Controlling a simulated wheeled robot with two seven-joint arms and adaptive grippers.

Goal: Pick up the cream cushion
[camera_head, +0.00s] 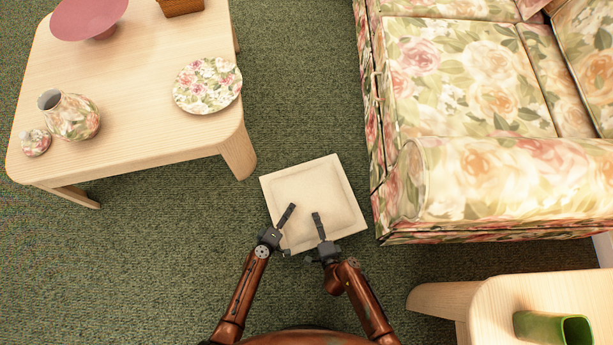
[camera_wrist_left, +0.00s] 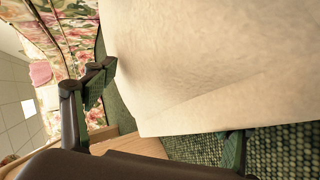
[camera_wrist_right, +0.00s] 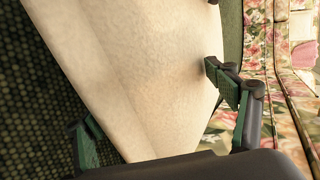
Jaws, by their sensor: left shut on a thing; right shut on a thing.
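The square cream cushion (camera_head: 315,190) is flat over the green carpet, between the coffee table and the sofa. I cannot tell whether it touches the carpet. My left gripper (camera_head: 288,211) is shut on its near-left edge, with one dark finger visible on top. My right gripper (camera_head: 317,219) is shut on its near edge, a little further right. In the left wrist view the cushion (camera_wrist_left: 210,60) passes between the two fingers. In the right wrist view the cushion (camera_wrist_right: 140,75) also lies between both fingers. The fingers beneath it are hidden in the head view.
A wooden coffee table (camera_head: 130,125) at left holds a vase (camera_head: 72,117), a floral plate (camera_head: 207,86) and a pink bowl (camera_head: 88,14). A floral sofa (camera_head: 490,180) stands close on the right. A side table (camera_head: 485,305) with a green vase (camera_head: 550,327) is at lower right.

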